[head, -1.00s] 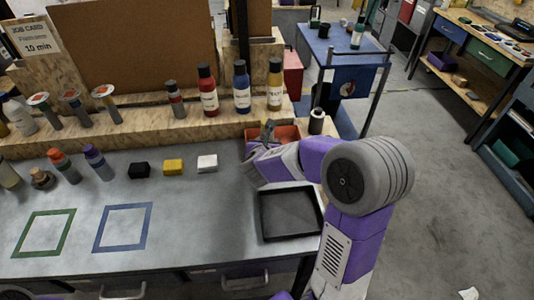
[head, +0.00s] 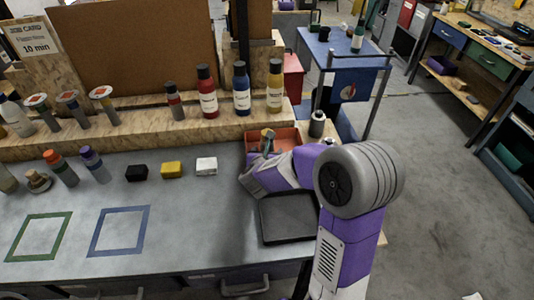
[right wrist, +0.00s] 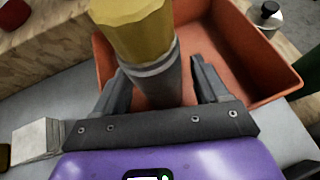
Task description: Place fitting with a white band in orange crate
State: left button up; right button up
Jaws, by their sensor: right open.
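The fitting (right wrist: 150,62) has a yellow top, a pale band and a grey lower body. It is upright between the fingers of my right gripper (right wrist: 160,88), which is open with a finger on each side of it. The orange crate (right wrist: 238,48) lies behind and below the fitting in the right wrist view. In the head view the crate (head: 288,137) is at the back right of the bench, with my right gripper (head: 266,152) at its left part. I cannot tell whether the fitting's hidden lower end touches the crate floor. My left gripper is out of view.
A black tray (head: 288,230) lies in front of the crate. A white block (head: 206,166) is left of the gripper, beside yellow and black blocks. Bottles (head: 241,90) stand on the shelf behind. A dark, silver-topped container (head: 317,124) is right of the crate.

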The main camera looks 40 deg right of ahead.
jog(key=shift+r+p, duration=0.3)
jog(key=shift+p, duration=0.05)
jog(key=p+v, duration=0.2)
jog(key=v, duration=0.9)
jog(key=shift+s+a+p, duration=0.3)
jog(key=shift+p, duration=0.05)
jog(key=shift+r, duration=0.1)
